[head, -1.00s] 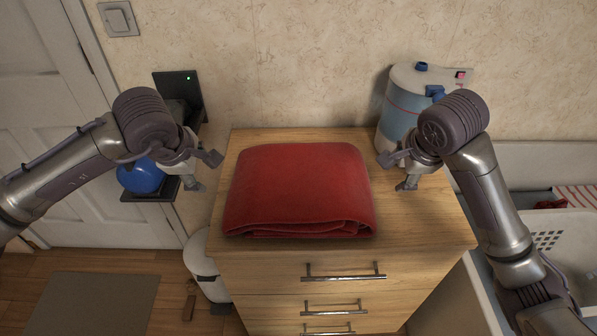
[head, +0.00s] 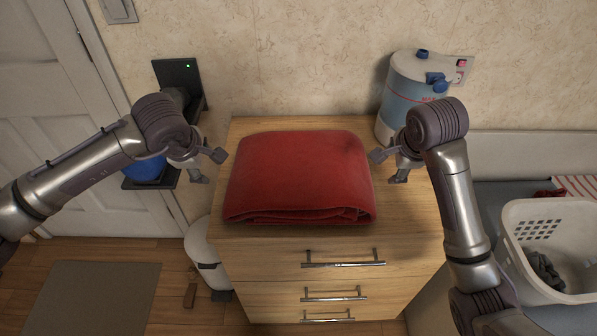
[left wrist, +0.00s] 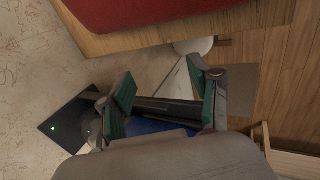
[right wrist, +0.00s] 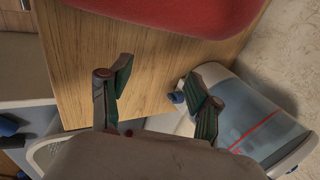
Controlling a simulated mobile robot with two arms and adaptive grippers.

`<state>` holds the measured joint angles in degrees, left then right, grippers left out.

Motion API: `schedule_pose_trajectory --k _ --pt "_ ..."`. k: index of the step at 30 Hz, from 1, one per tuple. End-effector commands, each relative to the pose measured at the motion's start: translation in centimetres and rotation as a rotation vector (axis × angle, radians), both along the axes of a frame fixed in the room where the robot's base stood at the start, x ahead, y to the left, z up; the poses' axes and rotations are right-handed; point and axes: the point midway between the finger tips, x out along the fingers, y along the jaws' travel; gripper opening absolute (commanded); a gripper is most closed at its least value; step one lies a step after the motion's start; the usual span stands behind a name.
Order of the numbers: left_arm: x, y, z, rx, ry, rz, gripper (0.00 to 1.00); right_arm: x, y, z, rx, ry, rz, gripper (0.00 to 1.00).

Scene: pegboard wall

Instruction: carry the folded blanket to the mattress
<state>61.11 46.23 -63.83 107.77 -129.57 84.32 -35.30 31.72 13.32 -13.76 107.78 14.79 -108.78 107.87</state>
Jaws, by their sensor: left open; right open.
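The folded red blanket (head: 300,175) lies flat on top of the wooden dresser (head: 405,215). Its edge also shows at the top of the left wrist view (left wrist: 150,12) and the right wrist view (right wrist: 190,12). My left gripper (head: 208,168) is open and empty, just left of the blanket near the dresser's left edge. My right gripper (head: 387,168) is open and empty, just right of the blanket above the dresser top. Neither gripper visibly touches the blanket. I cannot pick out the mattress with certainty.
A white and blue container (head: 410,95) stands at the dresser's back right. A white laundry basket (head: 550,240) is at the right. A white bin (head: 205,255) stands left of the dresser.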

Motion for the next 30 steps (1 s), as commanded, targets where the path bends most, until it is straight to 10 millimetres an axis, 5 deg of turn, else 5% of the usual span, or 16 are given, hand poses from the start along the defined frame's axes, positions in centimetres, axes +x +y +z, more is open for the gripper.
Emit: schedule_pose_trajectory --k 14,30 --pt "3.8 -0.1 -7.5 -0.001 0.001 0.000 0.62 3.8 0.0 -7.5 0.000 0.001 0.000 0.62" --pt "3.8 -1.6 -7.4 -0.001 0.000 -0.002 0.62 3.8 1.6 -7.4 0.001 -0.001 0.000 0.62"
